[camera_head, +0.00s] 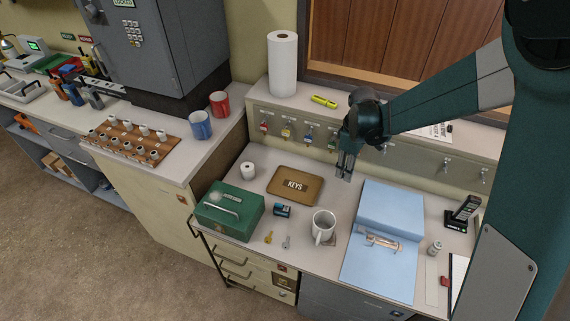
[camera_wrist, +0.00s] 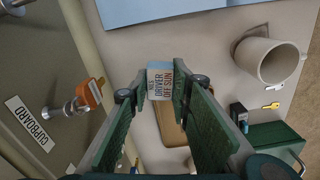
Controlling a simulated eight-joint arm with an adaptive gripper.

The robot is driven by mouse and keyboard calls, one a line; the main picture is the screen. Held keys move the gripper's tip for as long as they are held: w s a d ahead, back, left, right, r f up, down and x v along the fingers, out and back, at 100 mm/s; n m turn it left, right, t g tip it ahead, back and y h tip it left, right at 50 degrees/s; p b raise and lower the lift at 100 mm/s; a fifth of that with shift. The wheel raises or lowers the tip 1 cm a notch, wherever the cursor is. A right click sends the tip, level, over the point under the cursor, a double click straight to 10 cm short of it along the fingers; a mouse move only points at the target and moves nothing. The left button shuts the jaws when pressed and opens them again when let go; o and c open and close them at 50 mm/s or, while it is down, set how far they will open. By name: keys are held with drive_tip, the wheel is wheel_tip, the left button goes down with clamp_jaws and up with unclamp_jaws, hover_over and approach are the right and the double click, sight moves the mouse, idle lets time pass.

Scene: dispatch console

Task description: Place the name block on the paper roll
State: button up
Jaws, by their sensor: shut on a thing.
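My gripper (camera_head: 345,172) is above the desk, between the tan KEYS tray and the blue binder. In the wrist view its two fingers are shut on a small pale name block (camera_wrist: 160,82) with printed dark lettering; in the head view the fingers mostly hide the block. A small white paper roll (camera_head: 248,171) stands on the desk behind the green cash box, left of the KEYS tray. A tall white paper roll (camera_head: 283,63) stands upright on the ledge at the back. My gripper is apart from both rolls, to their right.
The KEYS tray (camera_head: 294,185), green cash box (camera_head: 230,210), dark blue box (camera_head: 283,210), loose keys (camera_head: 287,241) and white mug (camera_head: 323,226) occupy the left desk. The blue binder (camera_head: 383,240) lies right. Hooks with key tags (camera_head: 286,132) line the ledge's front panel.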

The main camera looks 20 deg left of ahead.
drive_tip(key=shift+a, duration=0.15)
drive_tip(key=a+r+n+p, duration=0.1)
drive_tip(key=a+r+p, duration=0.15)
drive_tip(key=a, duration=1.65)
wheel_tip(320, 180, up, 4)
drive_tip(key=f+n+p, duration=0.1)
drive_tip(key=p, duration=0.1)
hover_over(247, 166)
drive_tip(key=shift+r, duration=0.25)
drive_tip(key=shift+f, duration=0.1)
drive_tip(key=shift+d+f+b, duration=0.1)
drive_tip(key=shift+f+b, duration=0.35)
drive_tip(key=shift+f, duration=2.6)
drive_tip(key=shift+f, duration=1.85)
drive_tip(key=shift+f+b, duration=0.2)
drive_tip(key=shift+b, duration=0.15)
